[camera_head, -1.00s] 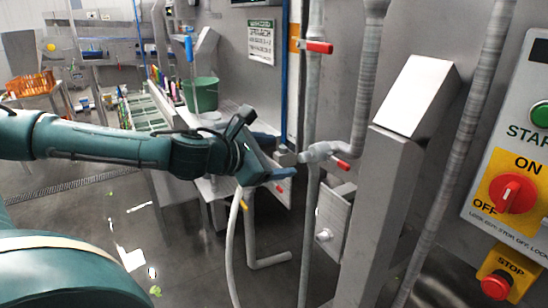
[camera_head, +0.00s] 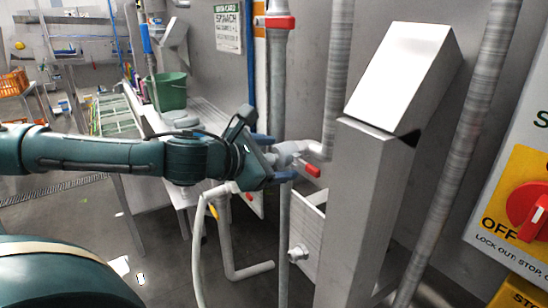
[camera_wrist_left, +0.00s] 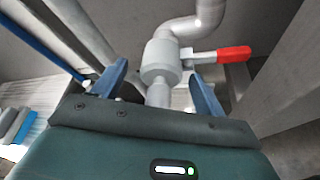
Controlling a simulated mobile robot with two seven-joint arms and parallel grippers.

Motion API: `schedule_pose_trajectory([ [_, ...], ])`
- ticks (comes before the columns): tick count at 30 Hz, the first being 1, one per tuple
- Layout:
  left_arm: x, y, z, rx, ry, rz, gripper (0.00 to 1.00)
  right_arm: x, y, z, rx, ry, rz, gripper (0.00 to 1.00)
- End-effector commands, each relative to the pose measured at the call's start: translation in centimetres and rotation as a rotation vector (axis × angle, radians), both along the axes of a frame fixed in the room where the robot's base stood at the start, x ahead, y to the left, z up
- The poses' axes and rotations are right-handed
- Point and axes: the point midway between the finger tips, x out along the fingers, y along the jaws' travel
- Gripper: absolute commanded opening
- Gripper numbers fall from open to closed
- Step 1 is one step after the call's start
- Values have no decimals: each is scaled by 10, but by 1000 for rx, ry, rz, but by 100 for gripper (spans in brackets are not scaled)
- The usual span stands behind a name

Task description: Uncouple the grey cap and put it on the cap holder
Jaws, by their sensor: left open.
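A grey pipe outlet with a valve ends in a grey coupling (camera_wrist_left: 160,62), and a narrower grey end piece (camera_wrist_left: 158,94), seemingly the cap, points toward my palm. In the head view the coupling (camera_head: 288,150) is partly hidden by my left gripper. My left gripper (camera_head: 274,158) is open at the pipe's end. In the left wrist view its blue fingers (camera_wrist_left: 160,86) stand on either side of the end piece, with gaps visible. A round metal stub (camera_head: 297,254) on a plate sits lower right; I cannot tell whether it is the cap holder. My right gripper is not in view.
A red valve lever (camera_wrist_left: 232,54) sticks out beside the coupling. A vertical pipe (camera_head: 277,80) and a slanted-top steel post (camera_head: 375,190) stand close by. A pale hose (camera_head: 199,255) hangs below my gripper. A green bucket (camera_head: 171,90) stands behind on the bench.

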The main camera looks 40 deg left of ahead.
Motion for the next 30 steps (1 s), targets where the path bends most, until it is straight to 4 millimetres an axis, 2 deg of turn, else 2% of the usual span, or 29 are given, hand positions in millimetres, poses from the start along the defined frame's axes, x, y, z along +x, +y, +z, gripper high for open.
schedule_pose_trajectory([
  [6,0,0,0,-1,0,0,72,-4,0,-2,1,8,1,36],
  [25,0,0,0,-1,0,0,21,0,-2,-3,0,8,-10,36],
  [30,0,0,1,0,-1,0,19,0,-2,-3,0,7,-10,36],
])
